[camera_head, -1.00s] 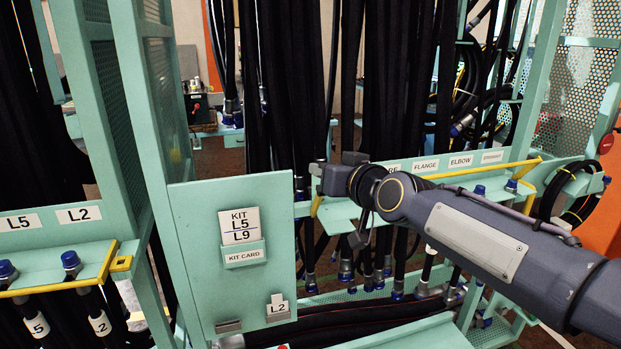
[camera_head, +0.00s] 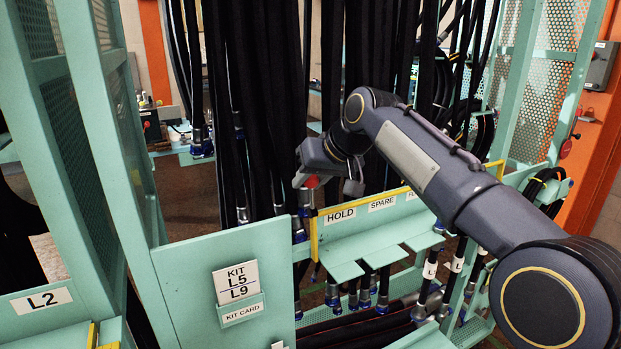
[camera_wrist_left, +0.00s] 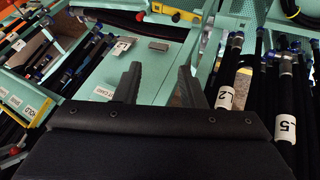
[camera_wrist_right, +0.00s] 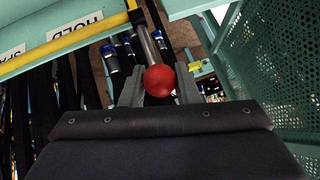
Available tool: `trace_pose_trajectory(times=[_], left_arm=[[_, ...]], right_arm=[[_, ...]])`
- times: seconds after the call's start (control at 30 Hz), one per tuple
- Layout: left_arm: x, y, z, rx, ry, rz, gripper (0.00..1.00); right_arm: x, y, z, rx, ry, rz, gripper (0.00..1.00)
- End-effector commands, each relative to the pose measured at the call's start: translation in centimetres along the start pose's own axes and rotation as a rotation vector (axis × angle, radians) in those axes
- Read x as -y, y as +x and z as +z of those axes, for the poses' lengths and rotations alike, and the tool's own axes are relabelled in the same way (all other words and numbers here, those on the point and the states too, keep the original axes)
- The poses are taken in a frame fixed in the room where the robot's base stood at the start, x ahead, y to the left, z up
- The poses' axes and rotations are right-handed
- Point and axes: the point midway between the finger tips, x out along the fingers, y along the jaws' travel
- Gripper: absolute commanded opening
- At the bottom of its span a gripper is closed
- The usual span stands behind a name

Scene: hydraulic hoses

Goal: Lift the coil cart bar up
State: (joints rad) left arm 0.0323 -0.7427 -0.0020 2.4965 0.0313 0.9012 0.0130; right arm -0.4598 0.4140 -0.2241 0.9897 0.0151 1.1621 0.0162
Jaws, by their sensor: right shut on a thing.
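The yellow bar (camera_head: 372,203) runs along the front edge of the labelled shelf, above the "HOLD" and "SPARE" labels; part of it also shows in the right wrist view (camera_wrist_right: 62,47). A metal rod with a red ball knob (camera_wrist_right: 159,80) stands at the bar's near end. My right gripper (camera_head: 308,184) reaches in from the right and is shut on the red knob (camera_head: 311,181), which sits between its fingers in the right wrist view. My left gripper (camera_wrist_left: 158,82) is open and empty, seen only in the left wrist view, over a green panel.
Black hoses (camera_head: 262,110) hang densely behind the bar. A green panel with a "KIT L5 L9" card (camera_head: 236,279) stands at the front left. Green perforated cart walls (camera_head: 548,85) rise at the right. Hoses lie on a low shelf below.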

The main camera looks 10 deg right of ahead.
Motion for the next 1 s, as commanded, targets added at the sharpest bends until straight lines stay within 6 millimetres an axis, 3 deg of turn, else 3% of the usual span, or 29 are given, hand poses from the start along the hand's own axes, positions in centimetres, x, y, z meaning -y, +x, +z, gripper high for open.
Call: trace_pose_trajectory(times=[0.67, 0.7, 0.83, 1.0], left_arm=[[0.01, 0.02, 0.01, 0.000, 0.000, 0.000, 0.36], [0.01, 0.02, 0.01, 0.000, 0.000, 0.000, 0.36], [0.01, 0.02, 0.00, 0.000, 0.000, 0.000, 0.36], [0.00, 0.00, -0.01, 0.000, 0.000, 0.000, 0.36]], right_arm=[[-0.06, 1.04, 0.20, 0.085, 0.013, 0.014, 0.00], [-0.06, 1.05, 0.21, 0.085, 0.013, 0.014, 0.31], [-0.06, 0.94, 0.09, 0.080, 0.013, 0.014, 0.48], [-0.05, 0.79, -0.05, 0.075, 0.012, 0.013, 0.48]])
